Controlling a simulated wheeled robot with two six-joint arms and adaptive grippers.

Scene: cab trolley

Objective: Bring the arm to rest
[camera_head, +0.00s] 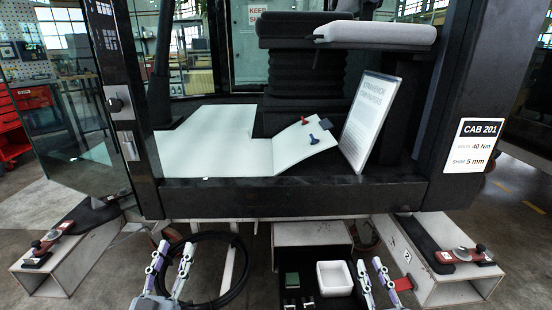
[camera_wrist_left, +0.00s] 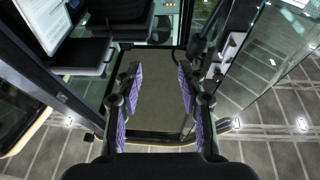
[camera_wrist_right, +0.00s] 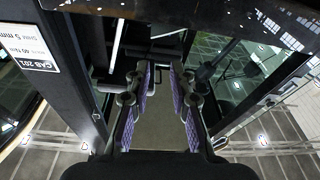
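My left gripper (camera_head: 171,268) is low in the head view, in front of the cab and beside a black hose loop. Its fingers are apart with nothing between them, and they also show open in the left wrist view (camera_wrist_left: 158,92). My right gripper (camera_head: 374,281) is low in the head view, just right of a white bin. Its fingers are spread and empty in the right wrist view (camera_wrist_right: 164,92). Both grippers point up the picture in the head view, below the cab's front sill. The arms behind them are mostly out of frame.
The cab's dark sill (camera_head: 290,192) runs above both grippers. A black hose loop (camera_head: 246,268) lies by the left gripper. A white bin (camera_head: 334,278) and a green block (camera_head: 292,280) sit between the grippers. White supports (camera_head: 62,262) with red clamps (camera_head: 465,255) flank the cab.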

